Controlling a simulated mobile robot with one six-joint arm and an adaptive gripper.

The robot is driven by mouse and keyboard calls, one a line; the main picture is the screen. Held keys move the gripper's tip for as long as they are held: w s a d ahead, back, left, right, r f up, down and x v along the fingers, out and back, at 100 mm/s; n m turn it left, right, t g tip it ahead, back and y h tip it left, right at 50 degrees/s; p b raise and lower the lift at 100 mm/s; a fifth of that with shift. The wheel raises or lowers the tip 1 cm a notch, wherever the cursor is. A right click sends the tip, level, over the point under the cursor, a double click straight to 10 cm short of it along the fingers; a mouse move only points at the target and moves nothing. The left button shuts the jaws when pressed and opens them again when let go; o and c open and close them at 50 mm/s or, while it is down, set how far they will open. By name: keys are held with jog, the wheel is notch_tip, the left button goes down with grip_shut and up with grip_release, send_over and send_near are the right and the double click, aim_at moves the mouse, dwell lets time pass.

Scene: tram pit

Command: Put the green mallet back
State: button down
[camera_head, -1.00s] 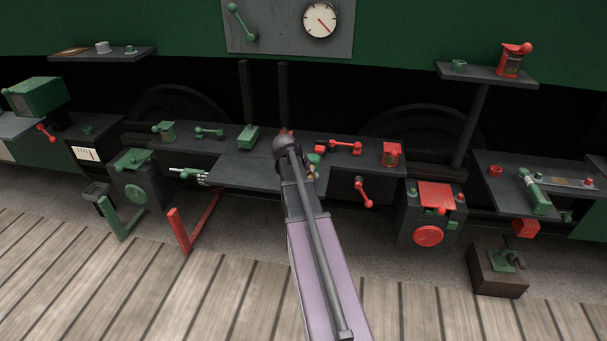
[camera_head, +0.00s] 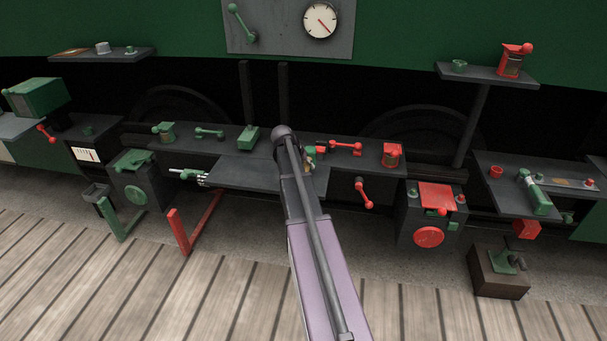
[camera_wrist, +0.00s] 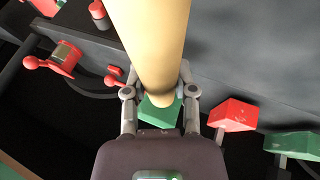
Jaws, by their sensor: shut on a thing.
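The green mallet shows in the wrist view, with a thick tan handle (camera_wrist: 150,40) rising toward the camera and a green head (camera_wrist: 158,112) partly hidden under the handle's end. My gripper (camera_wrist: 158,80) is shut on it, with one finger on each side. In the head view my arm hides most of the gripper. A small bit of green (camera_head: 310,153) shows just right of the arm, above the dark bench (camera_head: 240,174). I cannot tell whether the mallet touches the bench.
In the wrist view a red block (camera_wrist: 233,115) and another green block (camera_wrist: 292,143) stand close to the right. A red lever (camera_wrist: 60,58) is at the left. In the head view a red handle (camera_head: 346,149) lies right of the arm.

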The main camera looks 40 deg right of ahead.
jog(key=shift+w+d+f+b, duration=0.1)
jog(key=shift+w+f+b, duration=0.1)
jog(key=shift+f+b, duration=0.6)
jog(key=shift+w+d+f+b, duration=0.1)
jog(key=shift+w+f+b, duration=0.1)
jog(key=shift+f+b, duration=0.6)
jog(key=shift+f, duration=0.2)
jog(key=shift+c, duration=2.2)
grip_release()
jog(key=shift+r, duration=0.1)
jog(key=shift+p+v, duration=0.85)
jog(key=shift+v, duration=0.2)
jog(key=p+v, duration=0.2)
jog(key=v, duration=0.1)
jog(key=shift+s+a+r+p, duration=0.1)
jog(key=shift+s+a+p, duration=0.15)
jog(key=shift+p, duration=0.15)
jog(key=p+v, duration=0.6)
jog(key=v, duration=0.2)
jog(key=shift+p, duration=0.4)
jog(key=shift+w+a, duration=0.15)
